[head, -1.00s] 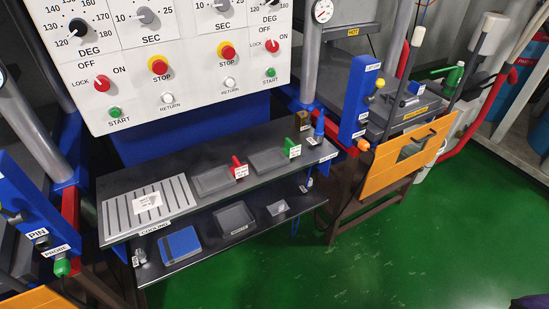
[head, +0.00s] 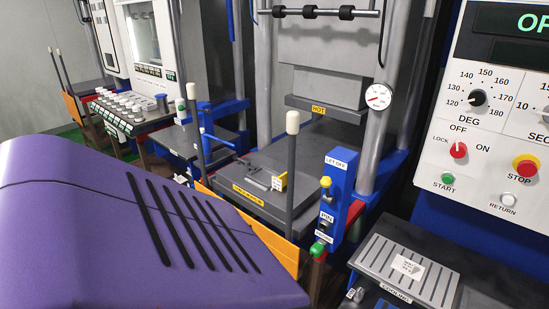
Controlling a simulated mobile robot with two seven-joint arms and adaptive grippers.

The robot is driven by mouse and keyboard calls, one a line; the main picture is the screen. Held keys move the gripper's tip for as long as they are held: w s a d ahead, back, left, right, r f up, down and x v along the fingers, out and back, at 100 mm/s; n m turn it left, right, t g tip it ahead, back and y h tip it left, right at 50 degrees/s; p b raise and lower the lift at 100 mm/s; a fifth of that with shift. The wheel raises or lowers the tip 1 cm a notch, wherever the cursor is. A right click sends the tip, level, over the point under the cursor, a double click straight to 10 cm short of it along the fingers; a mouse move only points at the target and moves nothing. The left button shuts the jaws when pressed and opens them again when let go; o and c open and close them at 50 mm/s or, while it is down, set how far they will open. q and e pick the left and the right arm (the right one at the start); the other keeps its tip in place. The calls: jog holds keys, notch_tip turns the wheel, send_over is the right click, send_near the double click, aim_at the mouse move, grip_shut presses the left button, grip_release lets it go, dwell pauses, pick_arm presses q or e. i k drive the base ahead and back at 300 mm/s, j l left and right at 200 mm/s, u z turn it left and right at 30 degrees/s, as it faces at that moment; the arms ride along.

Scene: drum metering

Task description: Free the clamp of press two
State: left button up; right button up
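A press with a grey lower plate (head: 262,200) and a hot-labelled upper block (head: 335,108) stands in the middle. I cannot read a number on it, so I cannot tell if it is press two. A blue post (head: 338,185) at its right front carries labels, a yellow knob (head: 326,182) and a green knob (head: 318,248). A dark lever with a white grip (head: 292,122) stands upright in front of the plate. No part is clearly marked as the clamp. Neither gripper is in view.
A control panel (head: 490,150) with dials and buttons is at the right, above a slotted cooling rack (head: 405,270). An orange guard (head: 265,240) fronts the press. Another station with several small items (head: 128,105) is at far left. The lower left is blocked close up.

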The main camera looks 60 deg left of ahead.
aim_at(236, 158)
jog(key=u, duration=2.25)
